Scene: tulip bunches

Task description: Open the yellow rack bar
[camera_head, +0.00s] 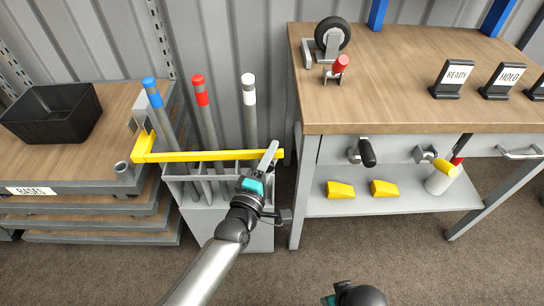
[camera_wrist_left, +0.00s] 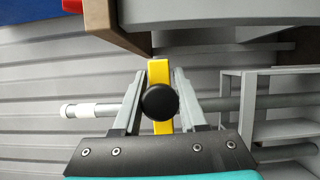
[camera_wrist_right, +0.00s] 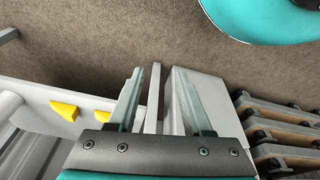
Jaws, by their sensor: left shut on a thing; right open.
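The yellow rack bar (camera_head: 200,156) lies level across the front of the grey rack (camera_head: 230,220), from a yellow bracket at its left to near the workbench. My left gripper (camera_head: 268,160) is shut on the bar near its right end. In the left wrist view the bar (camera_wrist_left: 159,72) and a round black knob (camera_wrist_left: 160,102) show between the left gripper's fingers (camera_wrist_left: 158,104). Behind the bar stand poles with blue (camera_head: 150,83), red (camera_head: 199,84) and white (camera_head: 248,86) tops. My right gripper (camera_wrist_right: 160,102) is open and empty, low in front of the workbench.
The workbench (camera_head: 420,110) stands close to the right of the bar's end, with a dark-handled clamp (camera_head: 365,153) on its front. Yellow wedges (camera_head: 341,190) lie on its lower shelf. A cart with a black bin (camera_head: 52,112) stands at left. The floor in front is clear.

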